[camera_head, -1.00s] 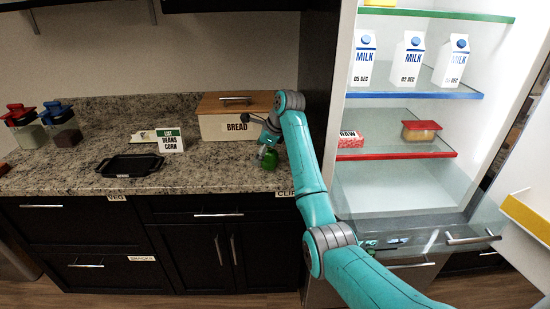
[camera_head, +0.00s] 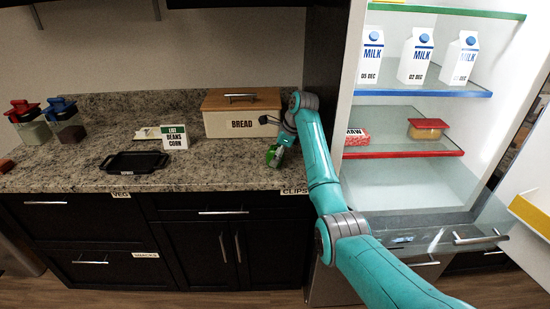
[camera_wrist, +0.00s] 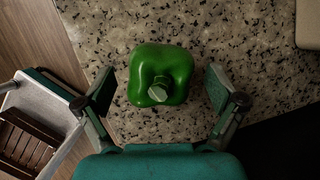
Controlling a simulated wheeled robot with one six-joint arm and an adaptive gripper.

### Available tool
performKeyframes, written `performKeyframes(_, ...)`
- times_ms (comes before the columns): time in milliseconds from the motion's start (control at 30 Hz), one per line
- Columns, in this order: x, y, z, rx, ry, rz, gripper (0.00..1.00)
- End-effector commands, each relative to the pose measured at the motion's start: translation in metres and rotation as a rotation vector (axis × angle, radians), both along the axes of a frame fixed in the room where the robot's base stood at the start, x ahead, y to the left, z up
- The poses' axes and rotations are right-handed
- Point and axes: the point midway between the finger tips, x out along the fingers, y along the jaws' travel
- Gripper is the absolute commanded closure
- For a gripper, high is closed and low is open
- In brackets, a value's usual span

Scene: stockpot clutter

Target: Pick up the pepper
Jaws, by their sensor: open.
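A green bell pepper (camera_wrist: 160,72) rests on the speckled granite counter (camera_wrist: 225,30), its stem facing the wrist camera. In the head view the pepper (camera_head: 272,155) is at the counter's right end, in front of the bread box, partly hidden by my gripper. My gripper (camera_wrist: 155,90) is open, with one finger on each side of the pepper. Gaps show between the pepper and both fingers, so it is not gripped.
The bread box (camera_head: 228,125) stands just behind the pepper. The tall open fridge (camera_head: 410,185) is on the right. The counter between tray and pepper is clear.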

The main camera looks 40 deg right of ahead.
Motion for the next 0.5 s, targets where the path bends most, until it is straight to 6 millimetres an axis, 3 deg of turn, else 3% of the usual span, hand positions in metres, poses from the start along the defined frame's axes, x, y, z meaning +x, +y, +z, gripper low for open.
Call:
performKeyframes(267, 0.0017, 0.0008, -0.0038, -0.001, -0.001, 0.000, 0.08)
performKeyframes(500, 0.0016, 0.0009, -0.0038, -0.001, -0.001, 0.000, 0.68)
